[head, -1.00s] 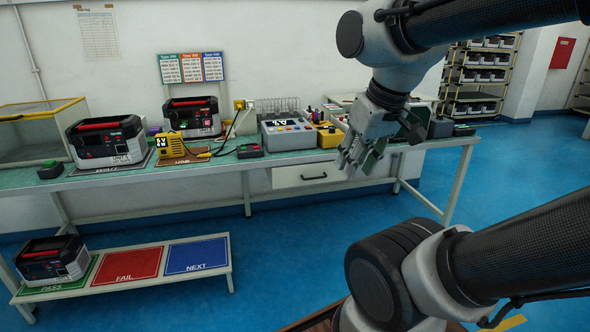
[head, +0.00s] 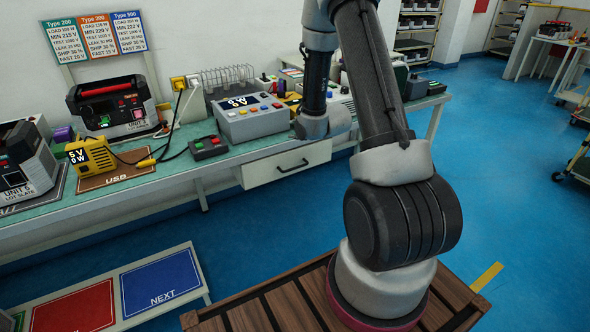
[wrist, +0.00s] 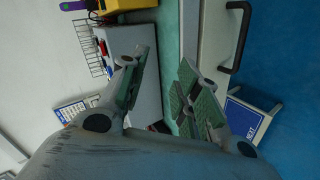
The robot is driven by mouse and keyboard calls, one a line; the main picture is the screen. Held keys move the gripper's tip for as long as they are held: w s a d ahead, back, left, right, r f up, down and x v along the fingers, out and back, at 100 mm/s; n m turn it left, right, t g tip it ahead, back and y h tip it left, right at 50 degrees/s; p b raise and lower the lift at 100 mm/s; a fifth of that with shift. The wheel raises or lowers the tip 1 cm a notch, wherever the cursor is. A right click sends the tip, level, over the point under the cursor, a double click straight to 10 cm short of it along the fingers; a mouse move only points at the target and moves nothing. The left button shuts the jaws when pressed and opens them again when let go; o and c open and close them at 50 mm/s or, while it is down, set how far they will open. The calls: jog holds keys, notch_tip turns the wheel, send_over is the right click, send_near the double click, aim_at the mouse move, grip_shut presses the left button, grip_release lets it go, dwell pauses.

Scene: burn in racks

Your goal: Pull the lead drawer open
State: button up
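The lead drawer (head: 262,174) is a white drawer under the bench's front edge, with a dark bar handle (head: 292,166). It looks shut. In the wrist view, turned sideways, the drawer front (wrist: 213,40) is at upper right and its handle (wrist: 240,38) stands out to the right. My gripper (wrist: 163,88) is open and empty, its two padded fingers apart over the bench edge area, to the left of and below the handle in that picture. It is not touching the handle. In the head view my arm hides the gripper.
The green-topped bench (head: 165,170) carries a grey meter box (head: 250,122), a small button box (head: 208,147), a yellow USB load (head: 90,157) and power units. A low shelf with a blue NEXT mat (head: 160,283) stands at lower left. Blue floor before the drawer is clear.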

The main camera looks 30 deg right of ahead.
notch_tip(320, 180, down, 9)
jog(key=n+t, duration=0.4)
jog(key=n, duration=0.1)
send_near(295, 168)
jog(key=w+f, duration=0.1)
jog(key=w, duration=0.3)
jog(key=shift+y, duration=0.3)
jog(key=w, duration=0.3)
jog(key=w+f, duration=0.1)
jog(key=w, duration=0.2)
jog(key=shift+w+f, duration=0.15)
grip_shut()
